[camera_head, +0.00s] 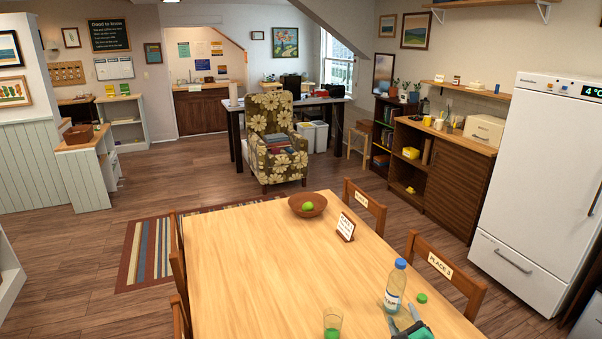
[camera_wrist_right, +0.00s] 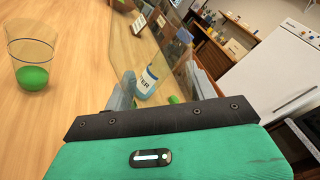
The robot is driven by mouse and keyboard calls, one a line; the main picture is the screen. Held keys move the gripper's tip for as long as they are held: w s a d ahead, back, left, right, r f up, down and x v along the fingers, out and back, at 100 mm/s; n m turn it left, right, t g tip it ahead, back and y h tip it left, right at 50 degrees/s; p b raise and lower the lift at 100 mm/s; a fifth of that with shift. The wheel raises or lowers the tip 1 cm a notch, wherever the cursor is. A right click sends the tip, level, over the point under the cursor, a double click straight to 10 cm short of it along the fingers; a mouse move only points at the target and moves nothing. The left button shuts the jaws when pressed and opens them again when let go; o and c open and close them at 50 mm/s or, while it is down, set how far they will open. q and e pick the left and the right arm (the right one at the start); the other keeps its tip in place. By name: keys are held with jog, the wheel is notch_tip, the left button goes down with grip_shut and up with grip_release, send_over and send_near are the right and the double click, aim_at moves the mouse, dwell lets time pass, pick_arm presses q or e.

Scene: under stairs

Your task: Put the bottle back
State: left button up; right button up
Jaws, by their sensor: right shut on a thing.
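The bottle (camera_head: 393,290), clear with a blue cap and a white label, is near the right front of the wooden table (camera_head: 290,275). It looks nearly upright; I cannot tell whether its base touches the tabletop. My right gripper (camera_head: 404,318) comes in from the bottom edge with its fingers at the bottle's lower part, shut on it. In the right wrist view the bottle's label (camera_wrist_right: 148,79) shows between the fingers (camera_wrist_right: 160,92), and its clear body extends upward. My left gripper is not in view.
A glass with green content (camera_head: 333,322) stands left of the gripper. A small green disc (camera_head: 421,298) lies right of the bottle. A sign (camera_head: 346,227) and a brown bowl (camera_head: 307,205) stand at the far end. Chairs line the table. The table's middle is clear.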

jog(key=w+d+r+m+h, duration=0.15)
jog(key=w+d, duration=0.35)
jog(key=d, duration=0.5)
jog(key=w+d+m+h, duration=0.15)
jog(key=w+d, duration=0.35)
jog(key=d, duration=0.6)
jog(key=s+d+f+m+g+h, duration=0.3)
jog(key=s+d+m+g+h, duration=0.15)
jog(key=d+h, duration=0.3)
jog(key=s+a+r+n+t+y, duration=0.25)
jog(key=s+a, duration=0.45)
jog(key=a, duration=0.4)
jog(key=s+a+r+n+t+y, duration=0.1)
jog(key=s+a+r+n+y, duration=0.15)
jog(key=s+a, duration=0.7)
jog(key=s+a+r+n+t+y, duration=0.15)
jog(key=s+a+r+y, duration=0.45)
jog(key=s+a+r, duration=0.8)
notch_tip(320, 180, down, 9)
jog(key=a+n+b, duration=0.1)
jog(key=a+b, duration=0.1)
jog(key=b, duration=0.4)
jog(key=shift+s+r+b, duration=0.2)
jog(key=shift+s+b, duration=0.2)
jog(key=shift+s, duration=0.05)
